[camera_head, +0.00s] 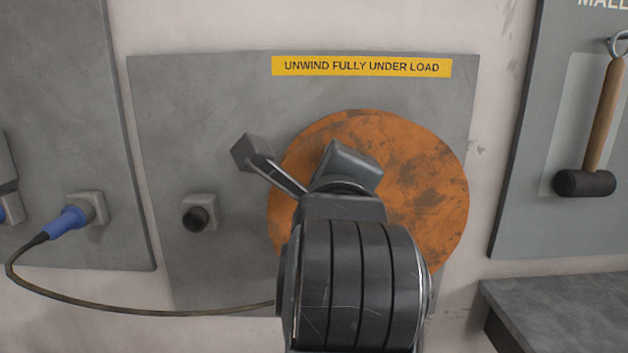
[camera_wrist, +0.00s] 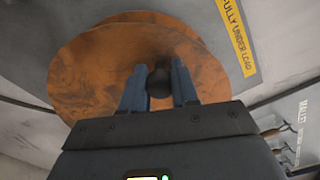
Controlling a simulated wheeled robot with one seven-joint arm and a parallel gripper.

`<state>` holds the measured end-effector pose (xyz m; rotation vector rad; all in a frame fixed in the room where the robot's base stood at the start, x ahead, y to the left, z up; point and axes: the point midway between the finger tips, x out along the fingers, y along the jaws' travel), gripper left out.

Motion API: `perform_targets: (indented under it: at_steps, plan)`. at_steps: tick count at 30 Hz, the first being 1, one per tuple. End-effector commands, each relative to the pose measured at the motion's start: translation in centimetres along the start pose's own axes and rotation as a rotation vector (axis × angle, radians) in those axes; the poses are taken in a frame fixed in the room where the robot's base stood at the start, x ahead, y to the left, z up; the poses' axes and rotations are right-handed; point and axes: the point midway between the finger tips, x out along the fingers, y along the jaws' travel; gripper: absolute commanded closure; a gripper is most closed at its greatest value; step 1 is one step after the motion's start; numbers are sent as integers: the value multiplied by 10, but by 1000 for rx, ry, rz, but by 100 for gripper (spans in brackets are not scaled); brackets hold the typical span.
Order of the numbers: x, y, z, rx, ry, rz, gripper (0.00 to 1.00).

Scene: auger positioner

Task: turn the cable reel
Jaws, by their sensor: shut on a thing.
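The cable reel (camera_head: 425,185) is a round, worn orange disc on a grey wall panel. My arm covers its lower left part in the head view. In the wrist view the reel (camera_wrist: 85,80) has two stacked discs with a dark round knob (camera_wrist: 159,78) on the near face. My gripper (camera_wrist: 159,88) has its two blue-grey fingers on either side of the knob and is shut on it. A dark cable (camera_head: 130,308) runs from a blue plug (camera_head: 68,222) towards the reel and passes out of sight behind my arm.
A yellow label (camera_head: 361,66) reading "UNWIND FULLY UNDER LOAD" sits above the reel. A dark round socket (camera_head: 196,217) is left of it. A mallet (camera_head: 590,150) hangs on a panel at right. A grey ledge (camera_head: 560,300) juts out at lower right.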

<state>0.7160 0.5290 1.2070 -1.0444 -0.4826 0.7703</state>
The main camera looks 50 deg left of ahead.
Motion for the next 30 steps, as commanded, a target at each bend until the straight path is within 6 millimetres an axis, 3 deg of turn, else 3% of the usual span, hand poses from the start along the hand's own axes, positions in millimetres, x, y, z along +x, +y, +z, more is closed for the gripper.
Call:
perform_targets:
  at_steps: [12,30]
  plan:
    - [0,-21,-15,220,2,-3,100]
    - [0,-22,-18,261,3,-1,100]
